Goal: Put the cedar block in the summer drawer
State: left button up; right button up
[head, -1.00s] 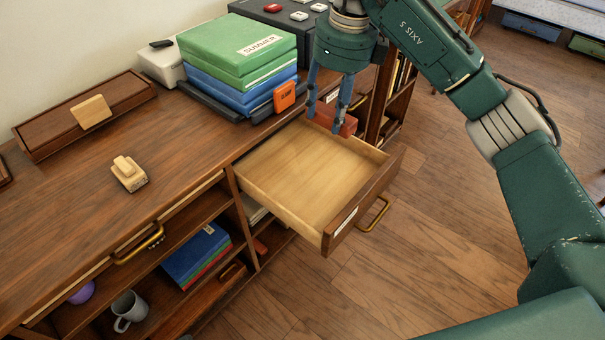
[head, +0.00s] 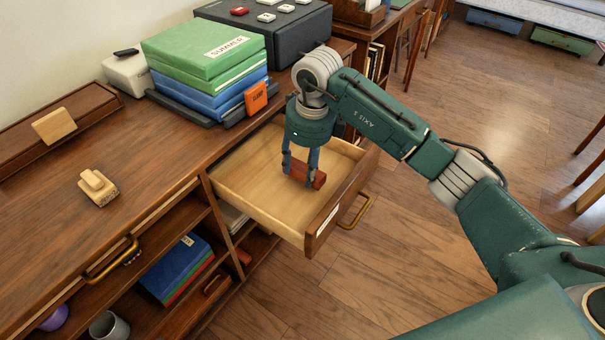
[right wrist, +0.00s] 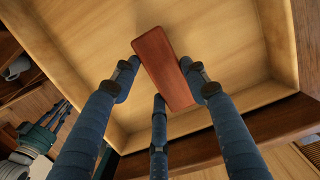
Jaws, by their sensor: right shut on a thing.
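The reddish-brown cedar block (head: 308,179) is held in my right gripper (head: 302,172), inside the outline of the open drawer. In the right wrist view the block (right wrist: 163,66) sits between the blue fingers of the right gripper (right wrist: 160,80), with the drawer's pale floor behind it. I cannot tell whether the block touches the floor. The pulled-out drawer (head: 252,172) has pale wooden walls, a brown front with a brass handle and a small white label too small to read. It looks otherwise empty.
Green boxes (head: 205,52), the top one labelled SUMMER, lie on blue ones on the cabinet top, with an orange tag (head: 256,98) beside them. A pale wooden piece (head: 98,187) lies nearer on the top. The floor right of the drawer is clear.

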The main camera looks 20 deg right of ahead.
notch_tip(320, 180, down, 2)
jog(key=shift+f, duration=0.2)
pick_arm(q)
jog(key=shift+r, duration=0.6)
pick_arm(e)
jog(key=o, duration=1.2)
jog(key=shift+f, duration=0.1)
pick_arm(q)
jog(key=shift+w+r, duration=0.1)
jog(key=shift+r, duration=0.15)
pick_arm(e)
jog(key=shift+r, duration=0.5)
pick_arm(q)
notch_tip(320, 180, down, 6)
jog(key=s+p, duration=0.1)
pick_arm(e)
jog(key=r, duration=0.7)
jog(key=s+d+r, duration=0.1)
jog(key=r, duration=0.3)
jog(key=shift+s+r, duration=0.1)
jog(key=shift+r, duration=0.05)
